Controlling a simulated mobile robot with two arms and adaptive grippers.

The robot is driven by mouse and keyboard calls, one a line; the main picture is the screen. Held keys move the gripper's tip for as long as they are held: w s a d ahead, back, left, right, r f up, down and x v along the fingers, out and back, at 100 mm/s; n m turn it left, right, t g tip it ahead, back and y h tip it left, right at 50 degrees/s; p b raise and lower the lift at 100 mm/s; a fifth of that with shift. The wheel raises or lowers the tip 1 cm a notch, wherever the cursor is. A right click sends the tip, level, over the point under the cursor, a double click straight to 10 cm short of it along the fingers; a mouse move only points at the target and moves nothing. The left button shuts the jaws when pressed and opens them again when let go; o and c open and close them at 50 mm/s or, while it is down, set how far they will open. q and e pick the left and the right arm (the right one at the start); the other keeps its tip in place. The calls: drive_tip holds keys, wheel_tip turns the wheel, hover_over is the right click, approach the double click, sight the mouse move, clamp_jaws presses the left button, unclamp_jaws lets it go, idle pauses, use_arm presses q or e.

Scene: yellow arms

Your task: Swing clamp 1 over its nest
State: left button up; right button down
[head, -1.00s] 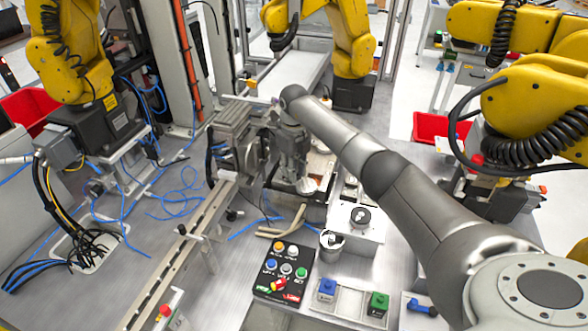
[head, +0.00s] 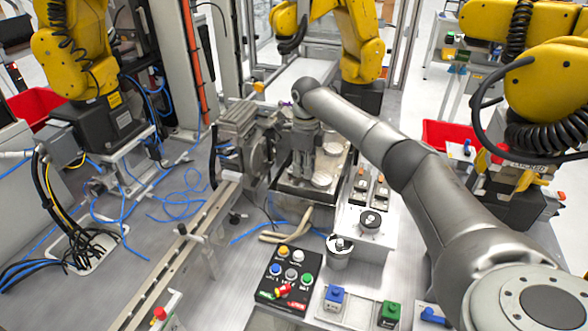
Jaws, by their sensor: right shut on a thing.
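The fixture plate (head: 305,193) lies in the middle of the work table, with round pale nest discs on it. One disc (head: 322,180) is right beside my right gripper, and another (head: 332,148) sits farther back. My right gripper (head: 301,174) points down over the left part of the plate and is shut on clamp 1. The clamp is mostly hidden by the fingers, so its exact angle over its nest cannot be told. My left gripper is not in view.
A grey machine block (head: 240,140) stands close left of the gripper. Two small switches (head: 371,187) and a white box with a black knob (head: 370,221) are to the right. A button panel (head: 287,275) and blue (head: 335,296) and green blocks (head: 390,313) are in front.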

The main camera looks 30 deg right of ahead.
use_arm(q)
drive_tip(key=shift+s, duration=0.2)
use_arm(e)
drive_tip(key=shift+s+f, duration=0.15)
drive_tip(key=shift+f, duration=0.05)
drive_tip(key=c, duration=1.4)
unclamp_jaws()
drive_tip(key=shift+o, duration=0.6)
drive_tip(key=shift+d, duration=0.15)
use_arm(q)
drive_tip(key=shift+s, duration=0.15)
use_arm(e)
drive_tip(key=shift+r, duration=0.1)
wheel_tip(320, 180, up, 12)
